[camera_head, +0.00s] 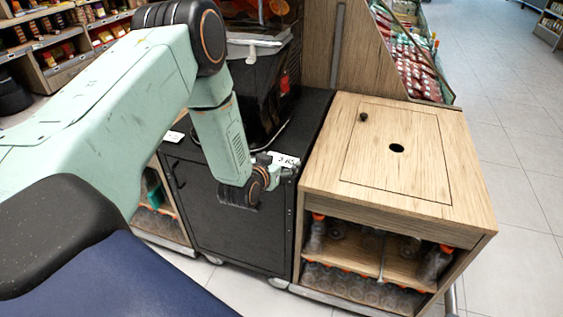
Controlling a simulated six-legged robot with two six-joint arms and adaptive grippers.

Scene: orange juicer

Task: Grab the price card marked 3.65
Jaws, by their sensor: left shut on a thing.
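The white price card (284,160) is at the front top edge of the black cabinet (227,208), below the juicer. Its print is small and partly covered, and reads roughly as 3.65. My left gripper (277,174) reaches down from the left and is shut on the card's lower part. Its fingertips are small and partly hidden by the wrist. I cannot tell whether the card is still touching the cabinet. A second white card (174,136) is on the same edge farther left, partly behind my arm. My right gripper is not in view.
The dark juicer (262,95) stands on the black cabinet. A wooden counter (398,150) with a round hole stands to the right, with bottles (352,285) on shelves below. A sloped produce display (415,65) is behind. Open tiled floor lies at right.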

